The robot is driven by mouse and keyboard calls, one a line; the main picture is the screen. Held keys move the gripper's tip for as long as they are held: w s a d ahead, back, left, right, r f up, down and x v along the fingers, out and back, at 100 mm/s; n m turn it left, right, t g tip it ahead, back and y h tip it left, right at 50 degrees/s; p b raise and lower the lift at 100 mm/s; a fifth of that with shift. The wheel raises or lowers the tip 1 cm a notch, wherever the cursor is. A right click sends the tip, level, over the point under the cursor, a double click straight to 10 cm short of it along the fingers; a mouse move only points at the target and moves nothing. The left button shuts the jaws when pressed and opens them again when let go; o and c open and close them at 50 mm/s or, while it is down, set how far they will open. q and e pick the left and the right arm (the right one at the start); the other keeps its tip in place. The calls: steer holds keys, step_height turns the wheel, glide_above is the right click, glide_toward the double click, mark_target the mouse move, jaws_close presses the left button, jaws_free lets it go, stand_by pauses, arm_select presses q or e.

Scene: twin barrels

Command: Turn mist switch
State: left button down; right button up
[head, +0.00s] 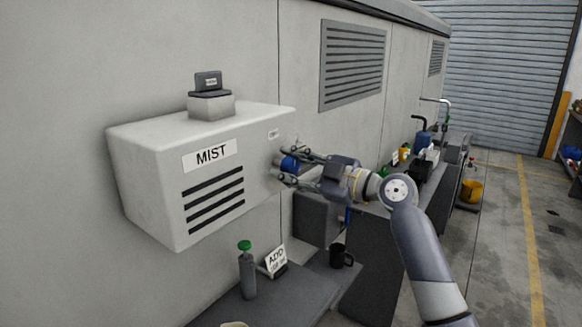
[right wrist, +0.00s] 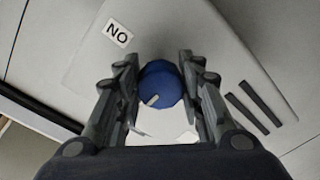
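The mist switch is a blue round knob (head: 289,163) on the right side of the white box labelled MIST (head: 160,180). In the right wrist view the knob (right wrist: 161,84) faces me, its pale pointer mark aimed toward the lower left. My right gripper (head: 281,165) is at the knob, one finger above and one below in the head view. In the right wrist view the fingers of my right gripper (right wrist: 158,62) stand apart on both sides of the knob, with narrow gaps; I see no clear contact. My left gripper is not in view.
A small label (right wrist: 118,33) sits near the knob. A grey device (head: 210,103) stands on the box. Below are a green-capped bottle (head: 247,272), a sign card (head: 276,260) and a black mug (head: 341,257).

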stand_by(0.3)
steer(key=shift+f+m+b, duration=0.1)
steer(key=shift+m+b, duration=0.4)
steer(key=shift+m, duration=0.2)
steer(key=shift+m+b, duration=0.6)
steer(key=shift+m, duration=1.5)
steer(key=m, duration=0.2)
steer(key=shift+m, duration=0.4)
steer(key=m, duration=0.4)
steer(key=shift+s+r+m+t+p, duration=0.1)
steer(key=shift+r+m+t+p, duration=0.1)
steer(key=shift+m+t+p, duration=0.15)
steer(key=m+p, duration=0.2)
steer(key=m, duration=0.3)
steer(key=shift+m, duration=0.25)
steer(key=o, duration=1.1)
steer(key=shift+f, duration=0.1)
